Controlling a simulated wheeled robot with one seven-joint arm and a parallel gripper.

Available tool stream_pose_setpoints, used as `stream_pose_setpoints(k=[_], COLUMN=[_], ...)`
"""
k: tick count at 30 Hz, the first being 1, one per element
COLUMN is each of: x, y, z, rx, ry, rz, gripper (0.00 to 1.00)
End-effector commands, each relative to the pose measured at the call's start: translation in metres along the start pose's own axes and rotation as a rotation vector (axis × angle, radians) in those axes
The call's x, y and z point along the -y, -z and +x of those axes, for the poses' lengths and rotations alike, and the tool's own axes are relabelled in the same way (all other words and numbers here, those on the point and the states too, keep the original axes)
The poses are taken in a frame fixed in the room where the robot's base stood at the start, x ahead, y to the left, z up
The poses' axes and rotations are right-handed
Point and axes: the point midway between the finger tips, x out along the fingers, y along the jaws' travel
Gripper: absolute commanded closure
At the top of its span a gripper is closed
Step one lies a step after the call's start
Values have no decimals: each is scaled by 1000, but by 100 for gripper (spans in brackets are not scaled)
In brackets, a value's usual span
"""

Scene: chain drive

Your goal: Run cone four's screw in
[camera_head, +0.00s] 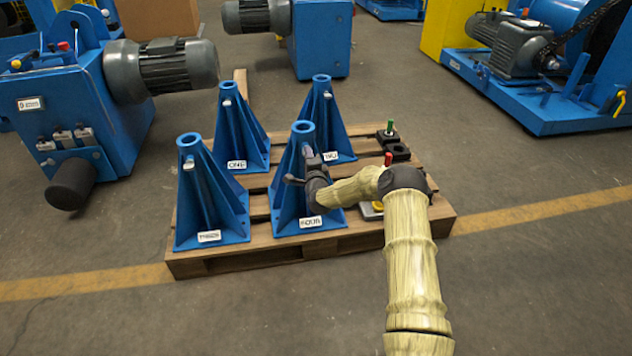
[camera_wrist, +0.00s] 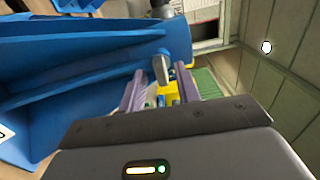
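Cone four (camera_head: 293,200), a tall blue ribbed stand labelled FOUR, stands upright at the front right of four stands on a pallet. Its grey screw (camera_wrist: 160,67) sticks out of the blue side near the top; in the head view only a small part shows beside my gripper. My gripper (camera_wrist: 159,76) is at the upper side of cone four. Its two purple-grey fingers are apart, with the screw's end between their tips and gaps visible on both sides. How deep the screw sits in the cone cannot be told.
Cones one (camera_head: 235,130), two (camera_head: 325,115) and three (camera_head: 203,200) share the wooden pallet (camera_head: 240,262). Black blocks (camera_head: 397,152) with a green-topped piece and a red-topped piece sit at its right. Blue machines with grey motors stand behind and left. The floor in front is clear.

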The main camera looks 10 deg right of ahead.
Motion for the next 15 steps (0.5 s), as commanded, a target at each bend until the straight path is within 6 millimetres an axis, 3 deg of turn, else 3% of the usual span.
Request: stream_pose_setpoints(k=[15], x=[2], y=[0], z=[-80], rx=[2], ry=[-4], rz=[-1], gripper=[67])
